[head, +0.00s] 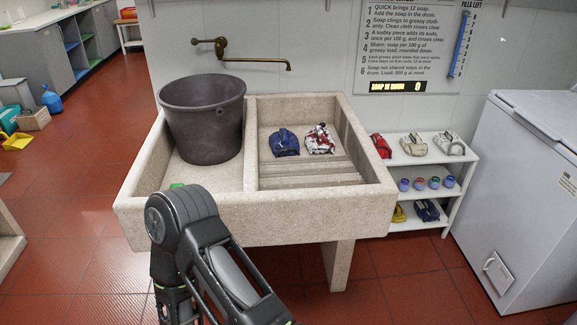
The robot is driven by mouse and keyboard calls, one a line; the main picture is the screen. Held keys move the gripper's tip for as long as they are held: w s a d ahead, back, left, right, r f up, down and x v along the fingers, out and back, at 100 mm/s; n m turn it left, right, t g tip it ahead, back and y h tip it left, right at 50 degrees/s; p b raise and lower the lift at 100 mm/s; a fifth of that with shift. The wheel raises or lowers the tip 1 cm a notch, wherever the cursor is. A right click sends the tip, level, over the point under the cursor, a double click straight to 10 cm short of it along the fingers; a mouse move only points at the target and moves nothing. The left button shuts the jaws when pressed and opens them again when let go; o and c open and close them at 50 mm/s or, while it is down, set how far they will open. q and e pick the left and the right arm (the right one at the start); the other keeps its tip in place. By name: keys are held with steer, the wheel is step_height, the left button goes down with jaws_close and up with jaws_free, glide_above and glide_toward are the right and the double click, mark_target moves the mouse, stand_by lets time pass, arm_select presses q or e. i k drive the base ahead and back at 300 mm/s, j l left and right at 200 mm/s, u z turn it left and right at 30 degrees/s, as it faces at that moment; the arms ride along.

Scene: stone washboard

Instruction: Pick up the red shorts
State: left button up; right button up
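A bundled red cloth (381,146), which looks like the red shorts, lies at the left end of the top shelf of the white rack (428,158), right of the stone washboard. The sink's right wall partly hides it. One of my arms rises at the bottom centre in front of the sink, bent at a dark joint. Neither gripper's fingers show, so their distance from the red cloth cannot be seen.
The stone sink (290,232) holds a dark tub (202,118), a blue cloth (284,142) and a red-and-white cloth (320,139). Pale garments (414,145) lie beside the red cloth. A white chest freezer (520,185) stands right of the rack. Floor between is clear.

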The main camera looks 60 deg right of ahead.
mark_target(319, 139)
steer(key=z, duration=2.5)
steer(key=i+j, duration=0.85)
